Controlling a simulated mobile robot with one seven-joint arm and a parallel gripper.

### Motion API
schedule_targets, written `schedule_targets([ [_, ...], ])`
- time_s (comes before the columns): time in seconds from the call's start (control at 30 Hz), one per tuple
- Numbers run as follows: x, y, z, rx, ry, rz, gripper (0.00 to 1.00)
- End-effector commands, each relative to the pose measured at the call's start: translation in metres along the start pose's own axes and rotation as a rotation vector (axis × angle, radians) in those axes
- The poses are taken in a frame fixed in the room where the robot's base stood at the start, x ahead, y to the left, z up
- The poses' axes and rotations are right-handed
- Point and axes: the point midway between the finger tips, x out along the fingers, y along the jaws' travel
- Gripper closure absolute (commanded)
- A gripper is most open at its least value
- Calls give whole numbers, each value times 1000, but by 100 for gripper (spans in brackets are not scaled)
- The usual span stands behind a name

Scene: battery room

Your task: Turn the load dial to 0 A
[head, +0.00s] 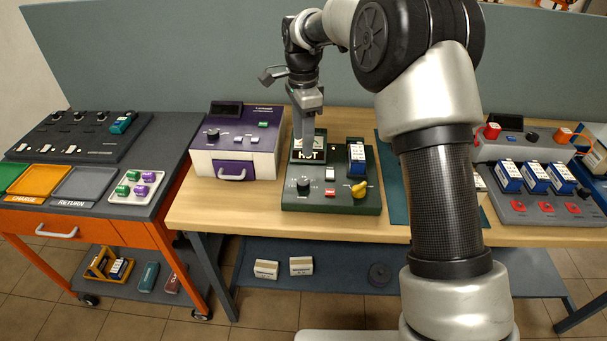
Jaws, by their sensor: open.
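A dark green unit (335,205) stands on the wooden bench in the head view. At its front left is a black round dial (304,184) with pale scale marks around it. The numbers and the dial's setting are too small to read. My gripper (307,145) is open and points down over the back left of this unit, by a dark plate marked HOT (308,157). It is behind the dial and apart from it. The fingers are seen nearly edge-on, with nothing visible between them.
A purple-and-white unit (258,165) with another black knob (212,134) stands left. My arm covers the bench to the right.

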Motion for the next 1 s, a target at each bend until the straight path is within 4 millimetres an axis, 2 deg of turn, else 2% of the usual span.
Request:
schedule_targets([
  [0.03,13,1,0,0,-1,5,52],
  [0.2,50,1,0,-1,-1,4,52],
  [0.53,116,1,0,-1,-1,3,52],
  [0.73,138,1,0,-1,-1,2,52],
  [1.0,143,0,0,-1,0,-1,52],
])
